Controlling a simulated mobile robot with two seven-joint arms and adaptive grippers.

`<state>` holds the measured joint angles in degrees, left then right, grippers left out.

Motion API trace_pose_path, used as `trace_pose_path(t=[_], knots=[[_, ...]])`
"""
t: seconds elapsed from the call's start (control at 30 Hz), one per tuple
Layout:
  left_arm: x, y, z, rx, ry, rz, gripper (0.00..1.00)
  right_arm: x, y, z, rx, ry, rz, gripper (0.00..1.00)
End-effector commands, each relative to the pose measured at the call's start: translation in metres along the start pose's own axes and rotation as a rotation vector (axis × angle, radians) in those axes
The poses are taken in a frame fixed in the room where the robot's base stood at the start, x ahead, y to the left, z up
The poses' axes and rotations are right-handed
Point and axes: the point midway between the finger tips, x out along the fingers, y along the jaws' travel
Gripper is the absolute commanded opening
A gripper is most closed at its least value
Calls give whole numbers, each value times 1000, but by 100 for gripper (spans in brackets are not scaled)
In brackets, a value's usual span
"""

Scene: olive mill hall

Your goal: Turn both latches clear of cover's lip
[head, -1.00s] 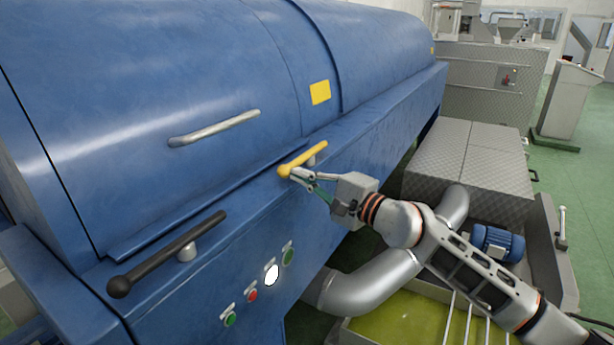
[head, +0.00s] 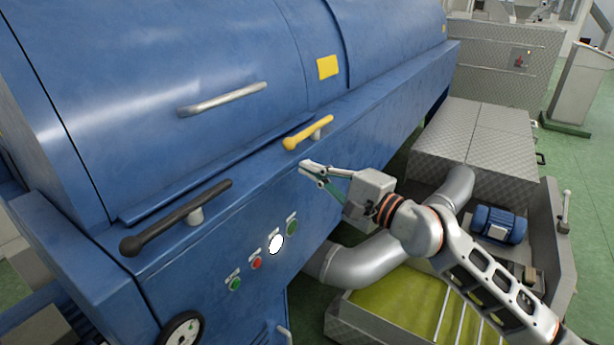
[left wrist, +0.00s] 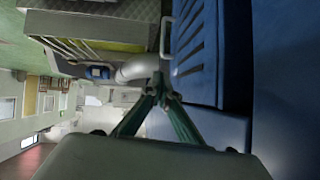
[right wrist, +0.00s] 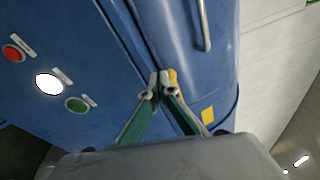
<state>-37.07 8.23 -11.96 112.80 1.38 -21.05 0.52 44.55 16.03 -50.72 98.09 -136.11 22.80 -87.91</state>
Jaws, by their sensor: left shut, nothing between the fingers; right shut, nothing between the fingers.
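The blue cover has a lip (head: 240,156) along its lower front edge. A black latch (head: 175,216) with a round knob sits on a pivot at the near left. A yellow latch (head: 307,133) sits farther right. Both bars lie roughly along the lip; whether either overlaps it is unclear. My right gripper (head: 304,168) is shut and empty, just below and apart from the yellow latch. The right wrist view shows the yellow latch (right wrist: 173,78) partly hidden behind the fingertips. My left gripper (left wrist: 159,94) is shut and empty, outside the head view.
A grey handle (head: 222,99) and a yellow label (head: 328,67) are on the cover. Buttons, including a red one (head: 257,263), are on the front panel. A pipe (head: 355,262) and a metal-plated box (head: 478,140) stand to the right.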

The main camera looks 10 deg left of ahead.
Motion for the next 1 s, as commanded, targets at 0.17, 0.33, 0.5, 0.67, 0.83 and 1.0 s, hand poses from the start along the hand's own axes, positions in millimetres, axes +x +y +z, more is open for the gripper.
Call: trace_pose_path(t=[0.17, 0.33, 0.5, 0.67, 0.83, 1.0], knots=[[0, 2, -3, -3, 2, 3, 0, -10, 6, 23, 3, -1, -1, 0], [0, 3, 1, -4, -4, 4, 0, -15, 9, 33, 1, 1, 0, 0], [0, 4, 5, -4, -11, 5, 0, -16, 8, 34, 0, 2, 0, 0], [0, 4, 5, -4, -12, 6, 0, -16, 9, 34, 0, 2, 0, 0], [0, 4, 4, -4, -10, 5, 0, -20, 16, 37, 114, -13, -10, 0], [-1, 4, 2, -4, -6, 5, 0, -41, 38, 44, 591, -64, -71, 0]])
